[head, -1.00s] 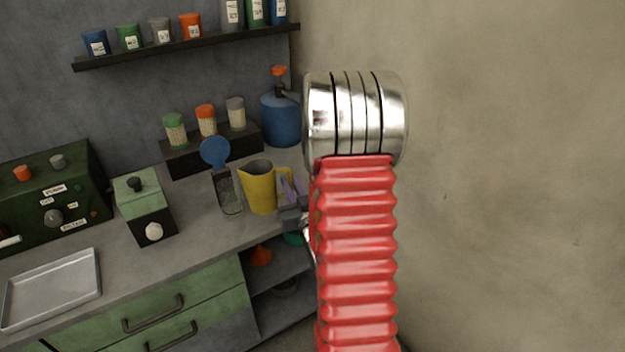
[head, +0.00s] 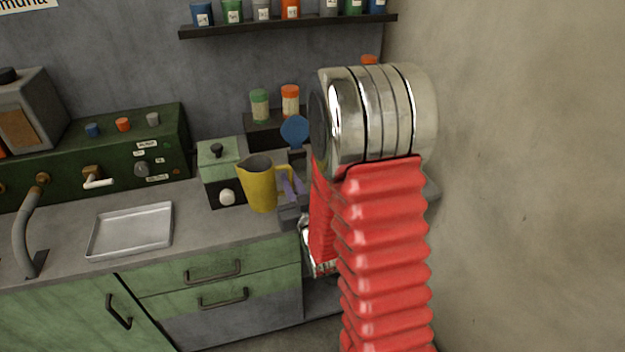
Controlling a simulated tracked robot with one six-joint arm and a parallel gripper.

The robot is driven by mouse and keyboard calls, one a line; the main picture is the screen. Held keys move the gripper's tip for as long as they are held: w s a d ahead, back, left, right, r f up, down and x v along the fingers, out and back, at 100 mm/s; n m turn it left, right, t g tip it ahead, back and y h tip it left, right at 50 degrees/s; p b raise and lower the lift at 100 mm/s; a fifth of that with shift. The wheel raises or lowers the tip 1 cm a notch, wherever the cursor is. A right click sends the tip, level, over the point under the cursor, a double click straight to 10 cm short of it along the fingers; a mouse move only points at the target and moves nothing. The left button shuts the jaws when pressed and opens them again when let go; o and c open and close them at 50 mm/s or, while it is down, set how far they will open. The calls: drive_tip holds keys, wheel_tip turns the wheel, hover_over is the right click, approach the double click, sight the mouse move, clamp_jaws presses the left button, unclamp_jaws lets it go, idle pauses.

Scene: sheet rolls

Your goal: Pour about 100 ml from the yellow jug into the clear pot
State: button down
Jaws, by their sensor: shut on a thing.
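The yellow jug (head: 260,188) is upright near the middle of the head view, its handle to the right. My gripper (head: 288,184) is shut on the handle, its purple fingers showing there. The jug shows over the grey counter; I cannot tell how far its base is above it. I cannot see into the jug well enough to judge its contents. Behind and to the right, a blue round disc (head: 295,131) stands up on a dark part. The clear container seen below it earlier is now hidden behind my gripper and arm.
A green box with a white knob (head: 219,160) stands just left of the jug. A metal tray (head: 132,230) lies on the counter (head: 190,215) further left, beside a tap (head: 27,225). Spice jars (head: 290,101) stand behind. A bare wall (head: 530,180) is at right.

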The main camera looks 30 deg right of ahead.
drive_tip(key=w+a+n+y, duration=0.2)
drive_tip(key=w+a+y, duration=0.1)
drive_tip(key=a, duration=1)
drive_tip(key=shift+w+a+r, duration=0.2)
drive_tip(key=shift+w+a, duration=0.1)
drive_tip(key=shift+w, duration=0.35)
